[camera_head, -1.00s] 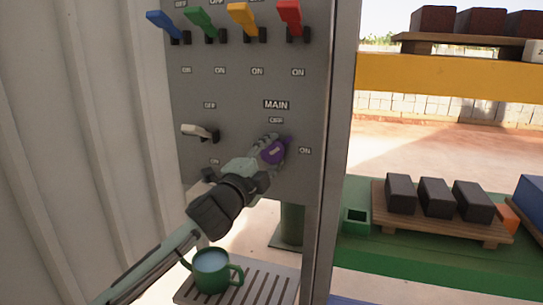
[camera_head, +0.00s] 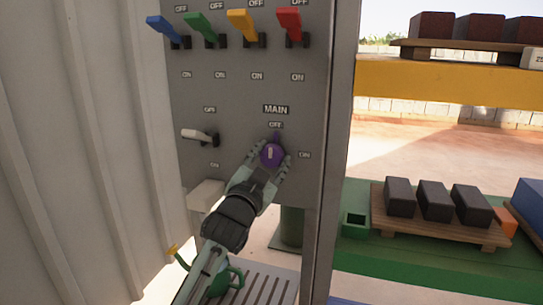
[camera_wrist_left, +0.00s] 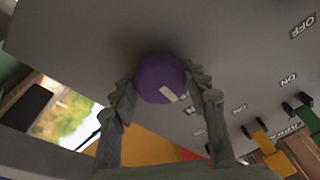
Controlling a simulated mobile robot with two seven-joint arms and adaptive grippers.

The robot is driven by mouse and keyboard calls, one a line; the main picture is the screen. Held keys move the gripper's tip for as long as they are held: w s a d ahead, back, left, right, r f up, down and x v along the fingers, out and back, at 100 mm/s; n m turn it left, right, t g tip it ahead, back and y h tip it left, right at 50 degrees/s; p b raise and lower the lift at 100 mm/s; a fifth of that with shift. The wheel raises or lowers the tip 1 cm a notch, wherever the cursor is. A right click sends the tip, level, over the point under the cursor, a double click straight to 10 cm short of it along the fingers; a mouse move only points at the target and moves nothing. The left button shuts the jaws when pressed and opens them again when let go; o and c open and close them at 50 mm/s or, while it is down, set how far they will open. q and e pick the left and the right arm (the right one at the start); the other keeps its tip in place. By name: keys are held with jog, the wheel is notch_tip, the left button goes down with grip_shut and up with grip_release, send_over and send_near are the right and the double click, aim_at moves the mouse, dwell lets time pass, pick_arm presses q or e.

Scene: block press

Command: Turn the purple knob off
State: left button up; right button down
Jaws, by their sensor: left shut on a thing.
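The purple knob (camera_head: 271,154) is on the grey panel (camera_head: 235,100), below the MAIN label. Its pointer is up toward the OFF label above it; an ON label sits to its right. My left gripper (camera_head: 270,158) is shut on the knob, one finger on each side. In the left wrist view the knob (camera_wrist_left: 161,78) sits between the fingertips (camera_wrist_left: 165,92), with a pale mark on its face. My right gripper is not in view.
Blue, green, yellow and red levers (camera_head: 291,24) line the panel top, and a white lever (camera_head: 198,134) is left of the knob. Dark blocks (camera_head: 435,199) lie on a pallet at right.

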pick_arm(q)
jog(key=shift+r+n, duration=0.1)
jog(key=shift+n, duration=0.5)
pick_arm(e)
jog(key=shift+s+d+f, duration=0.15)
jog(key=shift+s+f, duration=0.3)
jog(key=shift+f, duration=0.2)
pick_arm(q)
jog(key=o, duration=1.1)
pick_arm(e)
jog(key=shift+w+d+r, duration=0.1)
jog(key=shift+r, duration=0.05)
pick_arm(q)
jog(key=shift+s, duration=0.1)
jog(key=shift+s+a+f, duration=0.2)
jog(key=shift+s, duration=0.15)
jog(key=v, duration=1.1)
jog(key=shift+d+r, duration=0.1)
jog(key=shift+r, duration=0.05)
